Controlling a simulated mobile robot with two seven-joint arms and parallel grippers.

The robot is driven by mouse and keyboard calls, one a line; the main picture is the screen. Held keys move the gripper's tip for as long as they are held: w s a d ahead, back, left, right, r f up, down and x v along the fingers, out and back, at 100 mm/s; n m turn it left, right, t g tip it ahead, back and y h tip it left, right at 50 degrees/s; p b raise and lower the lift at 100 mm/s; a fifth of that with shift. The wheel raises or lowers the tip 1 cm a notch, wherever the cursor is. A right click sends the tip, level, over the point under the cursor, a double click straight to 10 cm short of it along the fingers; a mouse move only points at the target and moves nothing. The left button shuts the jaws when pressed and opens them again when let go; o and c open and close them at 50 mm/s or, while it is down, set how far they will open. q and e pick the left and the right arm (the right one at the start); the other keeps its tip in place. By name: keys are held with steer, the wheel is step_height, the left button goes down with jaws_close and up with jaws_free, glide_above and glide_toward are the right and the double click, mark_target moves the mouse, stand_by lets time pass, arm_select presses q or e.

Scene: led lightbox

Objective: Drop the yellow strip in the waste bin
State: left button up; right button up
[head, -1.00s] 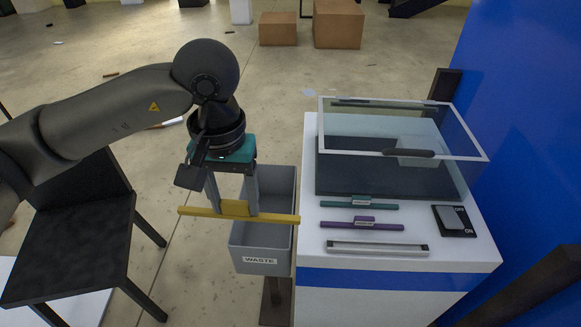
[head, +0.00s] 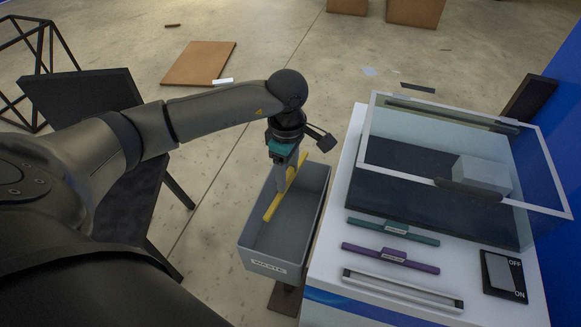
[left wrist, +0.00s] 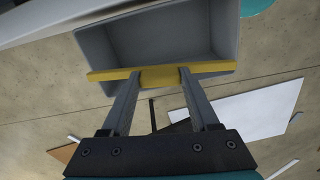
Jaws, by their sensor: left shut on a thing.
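The yellow strip (head: 272,206) is held in my left gripper (head: 284,180), which is shut on its middle block. In the head view the strip runs lengthwise along the bin and appears over the bin's opening. The grey waste bin (head: 272,265) has a "WASTE" label on its front and stands left of the white counter. In the left wrist view the strip (left wrist: 205,69) lies across the fingertips (left wrist: 160,78), with the bin's inside (left wrist: 160,38) beyond it. I cannot tell how high the strip is above the rim. My right gripper is not in view.
The white counter (head: 340,235) holds a glass-lidded lightbox (head: 465,150), a teal strip (head: 392,231), a purple strip (head: 390,258), a white light bar (head: 402,290) and an OFF/ON switch (head: 503,275). A black chair (head: 85,105) stands at the left.

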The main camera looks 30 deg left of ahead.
mark_target(288, 187)
arm_select(q)
step_height(288, 187, down, 6)
steer(key=b, duration=0.5)
steer(key=shift+d+r, duration=0.1)
steer(key=shift+r, duration=0.15)
steer(key=shift+f, duration=0.25)
steer(key=o, duration=1.4)
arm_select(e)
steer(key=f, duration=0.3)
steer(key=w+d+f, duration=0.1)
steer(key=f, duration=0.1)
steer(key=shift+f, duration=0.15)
arm_select(q)
steer(key=shift+r, duration=0.1)
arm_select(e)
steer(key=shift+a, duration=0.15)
